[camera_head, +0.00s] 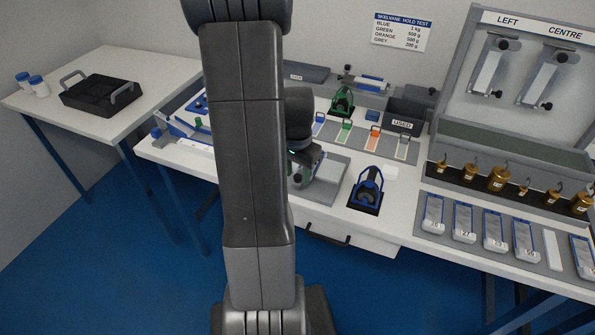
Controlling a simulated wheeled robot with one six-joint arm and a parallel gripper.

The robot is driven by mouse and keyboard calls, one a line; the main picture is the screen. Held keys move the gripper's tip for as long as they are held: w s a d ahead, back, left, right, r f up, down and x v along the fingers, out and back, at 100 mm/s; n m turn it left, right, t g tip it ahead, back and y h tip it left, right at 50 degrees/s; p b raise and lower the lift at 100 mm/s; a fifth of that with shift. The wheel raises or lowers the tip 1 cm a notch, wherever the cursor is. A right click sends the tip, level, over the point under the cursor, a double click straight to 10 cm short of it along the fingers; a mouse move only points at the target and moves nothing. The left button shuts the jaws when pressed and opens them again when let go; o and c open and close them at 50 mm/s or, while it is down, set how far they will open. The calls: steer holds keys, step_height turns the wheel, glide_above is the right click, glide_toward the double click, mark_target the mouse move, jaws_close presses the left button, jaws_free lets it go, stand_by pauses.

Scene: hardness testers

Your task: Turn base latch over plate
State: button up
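My gripper (306,166) is at the end of my arm, pointing down over a grey plate-like mat (342,172) on the main bench. My own arm covers much of it, so I cannot see whether its fingers are apart. Something metallic shows under the gripper at the mat, but the latch cannot be made out. A blue-framed device (369,186) stands on a dark base just right of the mat. A similar green device (341,101) stands farther back.
A dark "USED" bin (404,118) stands behind coloured tags. Brass weights (499,178) and numbered blue-edged holders (464,224) line the right. A cabinet with two hanging tools (540,76) rises behind them. A black tray (90,95) sits on the left table.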

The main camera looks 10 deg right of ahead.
mark_target(298, 176)
steer(key=shift+r, duration=0.1)
step_height(298, 176, up, 14)
steer(key=shift+f, duration=0.2)
stand_by(0.6)
step_height(298, 176, down, 14)
steer(key=shift+r, duration=0.1)
stand_by(0.4)
